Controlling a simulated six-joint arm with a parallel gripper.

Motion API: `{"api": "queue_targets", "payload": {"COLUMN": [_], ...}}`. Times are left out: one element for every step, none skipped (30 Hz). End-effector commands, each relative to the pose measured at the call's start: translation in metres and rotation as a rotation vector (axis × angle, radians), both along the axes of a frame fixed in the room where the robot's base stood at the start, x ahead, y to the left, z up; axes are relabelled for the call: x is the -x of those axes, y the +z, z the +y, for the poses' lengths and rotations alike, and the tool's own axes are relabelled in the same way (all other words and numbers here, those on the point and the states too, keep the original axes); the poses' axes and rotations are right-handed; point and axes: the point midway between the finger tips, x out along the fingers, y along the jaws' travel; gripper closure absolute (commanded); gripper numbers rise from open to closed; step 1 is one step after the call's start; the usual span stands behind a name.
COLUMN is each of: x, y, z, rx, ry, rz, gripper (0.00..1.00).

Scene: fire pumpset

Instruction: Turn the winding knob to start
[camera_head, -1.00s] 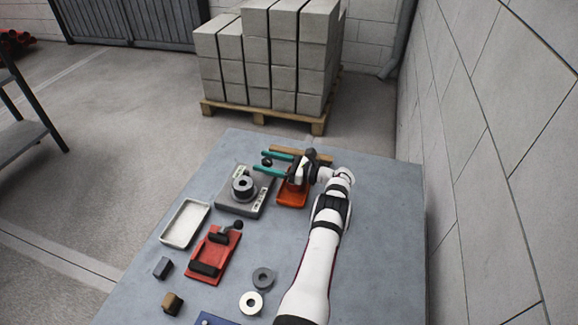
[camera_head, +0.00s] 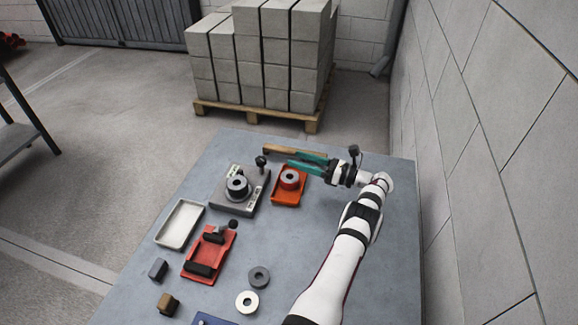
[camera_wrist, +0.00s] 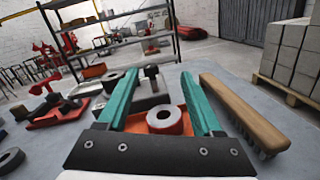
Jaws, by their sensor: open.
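The grey device (camera_head: 222,197) has a dark round spool (camera_head: 237,187) on top and a black knob (camera_head: 261,161) on a short post at its far right corner. I take this knob for the winding knob. It also shows in the wrist view (camera_wrist: 151,72), upright between and beyond the fingertips. My gripper (camera_head: 293,159) has two green fingers, open and empty, pointing left toward the knob with a clear gap. In the wrist view the fingers (camera_wrist: 158,75) frame the knob and the red ring. Whether the knob is turned cannot be told.
An orange tray (camera_head: 277,199) with a red ring (camera_head: 290,178) stands near and below the fingers. A wooden brush (camera_head: 278,149) lies behind. A red fixture (camera_head: 222,265), white tray (camera_head: 169,236) and loose rings (camera_head: 247,302) lie nearer. The table's right side is mostly clear beyond my arm.

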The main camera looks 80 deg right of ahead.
Motion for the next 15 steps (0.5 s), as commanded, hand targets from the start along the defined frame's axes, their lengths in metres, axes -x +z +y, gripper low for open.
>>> {"api": "queue_targets", "payload": {"x": [-0.005,-0.008,-0.011,-0.013,-0.015,-0.017,-0.018,-0.019,-0.019,-0.019,-0.018,-0.018,-0.017,-0.016,-0.015], "y": [0.02,0.031,0.046,0.055,0.062,0.068,0.072,0.074,0.074,0.073,0.071,0.068,0.065,0.063,0.059], "z": [-0.01,-0.016,-0.022,-0.024,-0.023,-0.019,-0.012,-0.003,0.012,0.025,0.039,0.058,0.072,0.085,0.101], "rx": [-0.208,-0.377,-0.62,-0.804,-0.988,-1.229,-1.409,-1.58,-1.797,-1.946,-2.081,-2.235,-2.334,-2.418,-2.506], "ry": [-0.047,-0.085,-0.136,-0.175,-0.211,-0.259,-0.295,-0.332,-0.377,-0.412,-0.445,-0.487,-0.515,-0.54,-0.569], "rz": [-0.057,-0.106,-0.18,-0.242,-0.304,-0.395,-0.468,-0.543,-0.646,-0.725,-0.804,-0.903,-0.974,-1.037,-1.112], "gripper": [0.33,0.33,0.33,0.33,0.33,0.33,0.33,0.33,0.33,0.33,0.33,0.33,0.33,0.33,0.33]}}
